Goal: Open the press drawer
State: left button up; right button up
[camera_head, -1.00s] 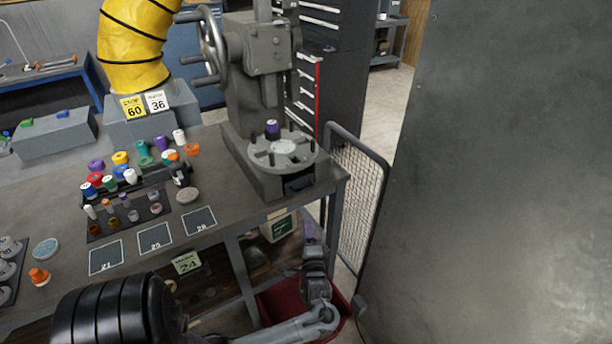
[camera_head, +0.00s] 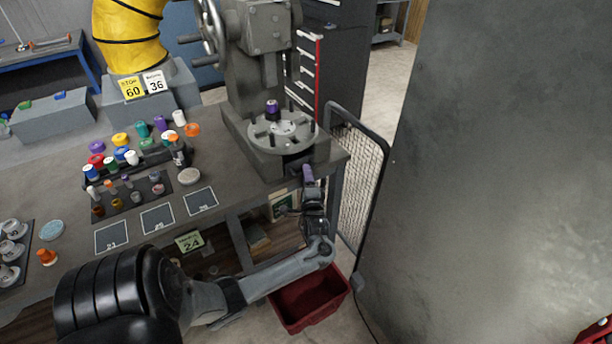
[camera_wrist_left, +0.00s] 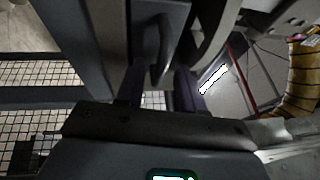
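The grey press (camera_head: 262,100) stands at the right end of the bench, with a round slotted plate on its base. The drawer is in the front of the press base; in the head view my left gripper (camera_head: 308,178) largely covers that front. In the left wrist view a dark upright handle (camera_wrist_left: 164,50) stands out from a grey front panel (camera_wrist_left: 150,18). My left gripper (camera_wrist_left: 160,92) is open there, one finger on each side of the gap, with the handle just ahead of the fingertips. I cannot tell whether they touch. My right gripper is not in view.
A purple-capped jar (camera_head: 272,109) stands on the press plate. Colourful bottles and a dark rack (camera_head: 140,190) fill the bench to the left. A red bin (camera_head: 308,303) lies below my left arm. A mesh guard (camera_head: 360,180) and a large grey panel (camera_head: 490,170) stand close on the right.

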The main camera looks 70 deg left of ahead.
pick_arm(q)
jog(key=shift+a, duration=0.45)
jog(key=shift+w, duration=0.1)
grip_shut()
